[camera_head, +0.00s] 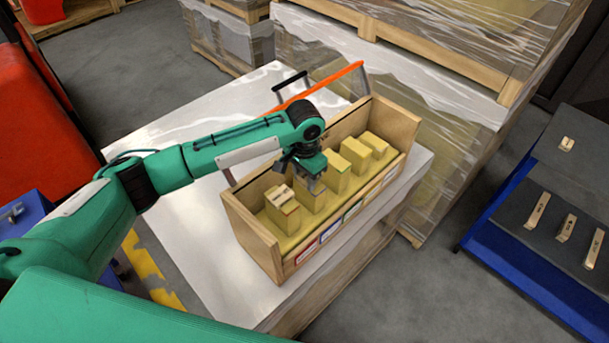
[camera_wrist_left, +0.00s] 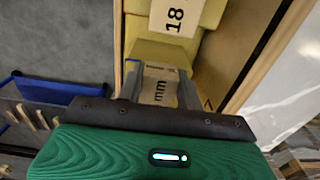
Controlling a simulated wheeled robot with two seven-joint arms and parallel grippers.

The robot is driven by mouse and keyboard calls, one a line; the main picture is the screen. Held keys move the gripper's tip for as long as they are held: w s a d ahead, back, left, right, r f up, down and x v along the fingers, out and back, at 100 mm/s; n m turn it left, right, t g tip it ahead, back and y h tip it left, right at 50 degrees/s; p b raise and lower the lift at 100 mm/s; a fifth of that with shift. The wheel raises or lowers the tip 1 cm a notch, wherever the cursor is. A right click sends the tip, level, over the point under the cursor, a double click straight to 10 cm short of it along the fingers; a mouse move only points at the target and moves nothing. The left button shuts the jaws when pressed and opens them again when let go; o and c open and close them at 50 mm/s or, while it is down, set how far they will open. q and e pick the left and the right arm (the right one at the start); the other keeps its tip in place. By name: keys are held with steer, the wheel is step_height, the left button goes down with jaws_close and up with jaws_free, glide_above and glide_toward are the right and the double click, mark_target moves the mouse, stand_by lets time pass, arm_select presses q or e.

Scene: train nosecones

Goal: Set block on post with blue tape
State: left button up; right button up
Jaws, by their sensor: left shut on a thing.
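A wooden box (camera_head: 268,262) holds a row of yellow posts, with coloured labels along its front side. A pale block lies on the nearest post (camera_head: 283,212). My left gripper (camera_head: 313,184) is over the second post (camera_head: 311,198), shut on a pale wooden block marked "mm" (camera_wrist_left: 160,88), between the fingers in the wrist view. Another block marked "18" (camera_wrist_left: 175,15) sits beyond it there. Whether the held block touches the post is hidden by the gripper. The farther posts (camera_head: 337,173) look bare on top. Tape colours on the posts are too small to tell surely.
The box stands on a pale wrapped table (camera_head: 185,228). An orange bar (camera_head: 335,80) is behind the box. Wrapped pallets (camera_head: 400,90) stand close behind. A dark-topped blue bench (camera_head: 535,255) at right carries several small wooden pieces (camera_head: 537,209).

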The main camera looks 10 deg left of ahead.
mark_target(305, 176)
arm_select(q)
steer(key=o, duration=1)
step_height(305, 176, up, 12)
steer(key=b, duration=0.3)
steer(key=shift+b, duration=0.4)
